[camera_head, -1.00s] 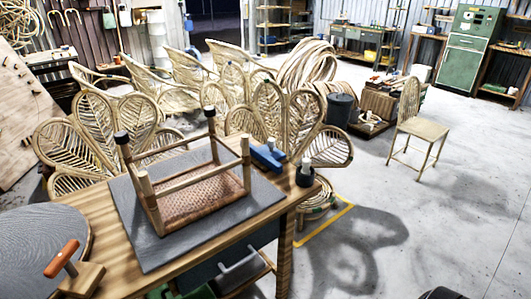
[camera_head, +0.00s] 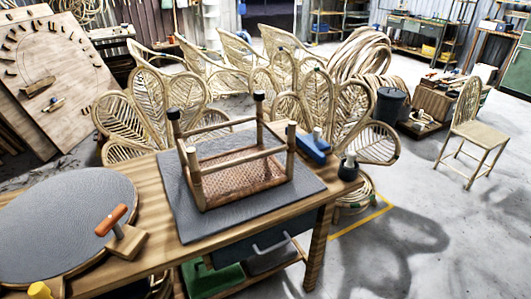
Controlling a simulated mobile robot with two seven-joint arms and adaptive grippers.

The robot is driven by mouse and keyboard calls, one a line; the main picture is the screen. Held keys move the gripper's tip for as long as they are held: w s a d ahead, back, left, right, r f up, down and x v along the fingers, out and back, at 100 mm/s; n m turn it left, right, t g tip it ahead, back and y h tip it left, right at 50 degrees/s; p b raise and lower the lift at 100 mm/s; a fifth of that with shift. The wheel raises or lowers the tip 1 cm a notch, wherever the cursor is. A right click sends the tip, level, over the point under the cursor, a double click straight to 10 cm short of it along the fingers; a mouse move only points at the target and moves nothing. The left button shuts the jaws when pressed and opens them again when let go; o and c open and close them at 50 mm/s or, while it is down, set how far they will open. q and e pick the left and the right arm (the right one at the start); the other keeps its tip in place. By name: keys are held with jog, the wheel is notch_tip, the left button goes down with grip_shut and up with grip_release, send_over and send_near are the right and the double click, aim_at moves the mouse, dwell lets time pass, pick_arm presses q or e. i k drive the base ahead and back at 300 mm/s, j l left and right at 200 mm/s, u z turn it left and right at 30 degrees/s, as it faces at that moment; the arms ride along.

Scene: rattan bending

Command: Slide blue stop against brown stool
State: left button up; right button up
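The brown stool (camera_head: 240,179) lies upside down on a dark grey mat (camera_head: 208,231) on the wooden workbench. Its woven seat is at the bottom and its legs point up; the two far legs have black caps. The blue stop (camera_head: 314,148) sits at the back right of the mat, beyond the stool's right side. A gap appears between it and the nearest stool leg, though the leg partly crosses the line of sight. Neither of my grippers is in view.
A round grey turntable (camera_head: 66,222) and an orange-handled tool on a wood block (camera_head: 127,242) take up the bench's left side. Rattan chairs crowd behind the bench.

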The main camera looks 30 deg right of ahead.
aim_at(312, 144)
jog(key=i+l+u, duration=0.1)
jog(key=l, duration=0.6)
jog(key=l+u, duration=0.1)
jog(key=l, duration=0.6)
jog(key=i, duration=0.05)
